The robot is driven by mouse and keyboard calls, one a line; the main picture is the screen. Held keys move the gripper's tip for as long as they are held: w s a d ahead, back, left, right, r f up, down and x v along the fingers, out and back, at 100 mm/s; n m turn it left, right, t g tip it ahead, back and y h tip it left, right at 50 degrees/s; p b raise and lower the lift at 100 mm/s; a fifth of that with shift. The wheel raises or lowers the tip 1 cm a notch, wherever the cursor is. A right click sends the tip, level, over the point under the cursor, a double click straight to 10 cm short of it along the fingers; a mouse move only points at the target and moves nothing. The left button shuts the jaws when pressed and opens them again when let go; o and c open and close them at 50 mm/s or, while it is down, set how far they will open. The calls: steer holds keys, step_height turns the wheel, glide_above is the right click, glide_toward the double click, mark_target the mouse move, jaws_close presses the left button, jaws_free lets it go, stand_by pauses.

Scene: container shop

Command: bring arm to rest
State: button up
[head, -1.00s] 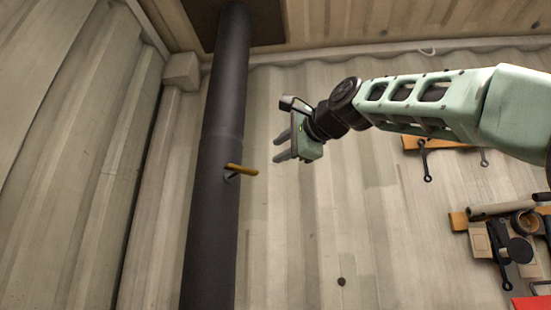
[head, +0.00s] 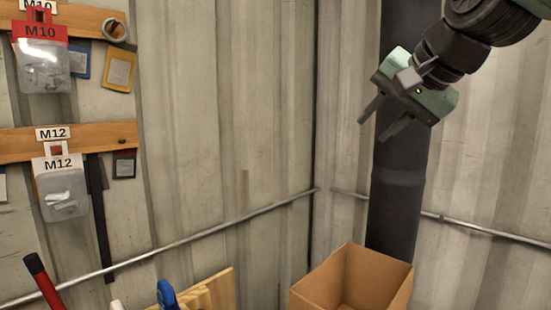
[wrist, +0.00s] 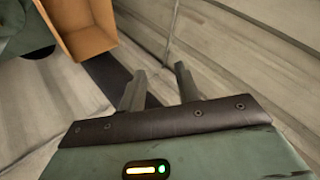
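My gripper (head: 378,122) is at the upper right of the head view, in front of the dark vertical pipe (head: 398,205). Its two fingers point down and to the left, with a gap between them and nothing held. The wrist view shows the same two fingers (wrist: 160,85) apart and empty. My arm comes in from the top right corner and is bent at the wrist. Whether the gripper touches the pipe cannot be told.
An open cardboard box (head: 385,268) stands low by the pipe; it also shows in the wrist view (wrist: 82,42). Labelled M10 (head: 40,55) and M12 (head: 60,190) bags hang on wooden rails at left. A thin conduit (head: 215,232) runs along the corrugated walls. The middle wall is bare.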

steer(key=s+a+f+n+g, duration=0.25)
steer(key=s+f, duration=0.25)
steer(key=f, duration=0.3)
steer(key=s+a+f+n+g, duration=0.25)
steer(key=s+f+n, duration=0.2)
steer(key=f, duration=0.45)
steer(key=s+d+f+n+g+h, duration=0.1)
steer(key=s+f+n+g+h, duration=0.2)
steer(key=s+f+n, duration=0.4)
steer(key=s+f, duration=0.6)
steer(key=s, duration=0.3)
steer(key=shift+d+f+g, duration=0.3)
steer(key=shift+g, duration=0.1)
